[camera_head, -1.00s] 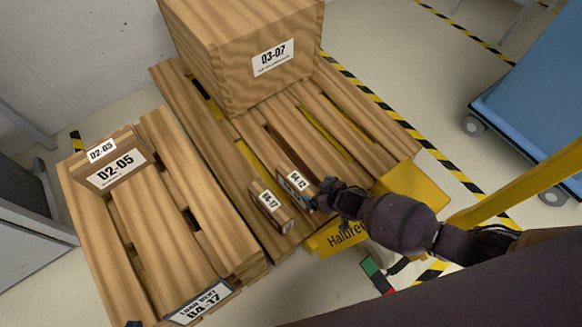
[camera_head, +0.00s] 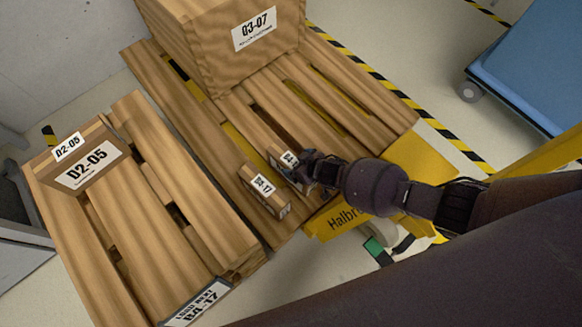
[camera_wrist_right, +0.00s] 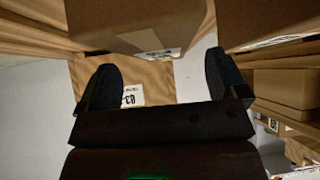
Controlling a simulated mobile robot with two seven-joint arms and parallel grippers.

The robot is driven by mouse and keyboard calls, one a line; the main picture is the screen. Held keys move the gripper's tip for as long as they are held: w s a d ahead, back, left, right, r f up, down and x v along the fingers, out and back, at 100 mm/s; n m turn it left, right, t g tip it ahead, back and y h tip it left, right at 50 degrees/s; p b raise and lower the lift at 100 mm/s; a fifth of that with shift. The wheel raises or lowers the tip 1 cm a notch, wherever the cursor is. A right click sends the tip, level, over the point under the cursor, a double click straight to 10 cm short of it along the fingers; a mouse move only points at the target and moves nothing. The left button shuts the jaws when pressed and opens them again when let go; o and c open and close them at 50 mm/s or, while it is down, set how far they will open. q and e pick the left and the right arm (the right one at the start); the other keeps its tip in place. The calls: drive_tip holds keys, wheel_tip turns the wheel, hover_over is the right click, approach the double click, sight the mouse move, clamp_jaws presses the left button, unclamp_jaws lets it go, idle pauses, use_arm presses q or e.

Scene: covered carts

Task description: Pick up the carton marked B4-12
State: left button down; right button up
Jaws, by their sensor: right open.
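The carton marked B4-12 (camera_head: 289,158) stands on the right-hand pallet near its front end. In the head view my right gripper (camera_head: 298,170) is at this carton and hides much of its front and part of its label; whether they touch I cannot tell. In the wrist view the right gripper (camera_wrist_right: 163,85) is open, its two dark fingers apart with nothing clearly held between them. A similar small carton marked 17 (camera_head: 264,190) stands just left of the gripper. My left gripper is not in view.
A large box marked 03-07 (camera_head: 228,50) stands at the back of the right-hand pallet (camera_head: 370,95). A left pallet (camera_head: 150,235) bears a box marked D2-05 (camera_head: 88,165) and a "LOAD NEXT" sign (camera_head: 195,303). Yellow Halbre-lettered equipment (camera_head: 415,160) and a blue cart (camera_head: 530,65) are at right.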

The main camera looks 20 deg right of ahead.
drive_tip(key=shift+w+a+f+b, duration=0.15)
drive_tip(key=shift+w+f+b, duration=0.1)
drive_tip(key=shift+f, duration=0.3)
drive_tip(key=shift+w+a+f+b, duration=0.15)
drive_tip(key=shift+f+b, duration=0.1)
drive_tip(key=shift+f, duration=0.3)
drive_tip(key=shift+w+a, duration=0.15)
drive_tip(key=shift+w, duration=0.25)
drive_tip(key=shift+c, duration=0.4)
clamp_jaws()
